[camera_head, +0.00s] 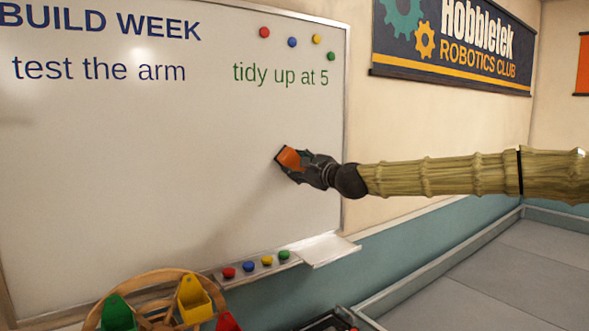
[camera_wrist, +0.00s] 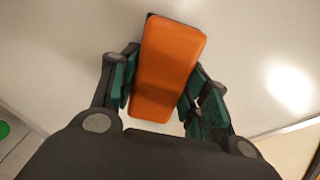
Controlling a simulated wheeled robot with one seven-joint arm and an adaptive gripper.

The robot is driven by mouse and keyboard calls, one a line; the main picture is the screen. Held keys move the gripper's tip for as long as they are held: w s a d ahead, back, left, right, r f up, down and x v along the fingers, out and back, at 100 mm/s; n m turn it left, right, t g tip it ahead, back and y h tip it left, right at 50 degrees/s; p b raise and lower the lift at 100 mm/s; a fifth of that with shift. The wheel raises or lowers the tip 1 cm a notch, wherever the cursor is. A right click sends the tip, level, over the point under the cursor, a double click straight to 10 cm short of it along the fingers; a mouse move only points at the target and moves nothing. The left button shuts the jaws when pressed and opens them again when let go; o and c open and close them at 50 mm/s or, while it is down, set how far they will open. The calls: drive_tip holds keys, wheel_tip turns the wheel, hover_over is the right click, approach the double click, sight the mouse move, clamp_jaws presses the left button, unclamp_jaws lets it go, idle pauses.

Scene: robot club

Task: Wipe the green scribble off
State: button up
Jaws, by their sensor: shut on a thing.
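My gripper (camera_head: 293,162) is shut on an orange eraser (camera_head: 289,157) with a dark edge, in front of the right part of the whiteboard (camera_head: 130,170). In the wrist view the eraser (camera_wrist: 168,65) sits tilted between the two green-padded fingers. I cannot tell whether it touches the board. Green writing, "tidy up at 5" (camera_head: 280,75), stands above the gripper. No separate green scribble shows; the board around the eraser looks bare, and the patch behind it is hidden.
Blue writing (camera_head: 100,70) and several round magnets (camera_head: 292,42) are at the board's top. The tray (camera_head: 330,249) below holds several more magnets (camera_head: 267,260). A wooden wheel (camera_head: 150,280) with coloured bins stands at the front left. The board's middle is clear.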

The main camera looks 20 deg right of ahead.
drive_tip(key=shift+w+d+b, duration=0.15)
drive_tip(key=shift+w+d, duration=0.1)
drive_tip(key=shift+d, duration=0.45)
drive_tip(key=shift+w+d+b, duration=0.15)
drive_tip(key=shift+w+d, duration=0.05)
drive_tip(key=shift+d, duration=0.5)
drive_tip(key=shift+w+d+f+b, duration=0.1)
drive_tip(key=shift+w+d+b, duration=0.15)
drive_tip(key=shift+d, duration=0.35)
drive_tip(key=shift+w+d+r+b, duration=0.1)
drive_tip(key=shift+d+b, duration=0.1)
drive_tip(key=shift+d, duration=0.35)
drive_tip(key=shift+w+d+f+b, duration=0.1)
drive_tip(key=shift+w+d+b, duration=0.15)
drive_tip(key=shift+d, duration=0.35)
drive_tip(key=shift+s+a, duration=0.1)
drive_tip(key=shift+a, duration=0.05)
drive_tip(key=shift+s+a+b, duration=0.4)
drive_tip(key=shift+s+a, duration=0.2)
drive_tip(key=shift+a, duration=1.15)
drive_tip(key=shift+s+a+b, duration=0.4)
drive_tip(key=shift+s+a, duration=0.2)
drive_tip(key=shift+a, duration=1.2)
drive_tip(key=shift+s+a+b, duration=0.4)
drive_tip(key=shift+s+a, duration=0.2)
drive_tip(key=shift+a, duration=1.15)
drive_tip(key=v, duration=0.6)
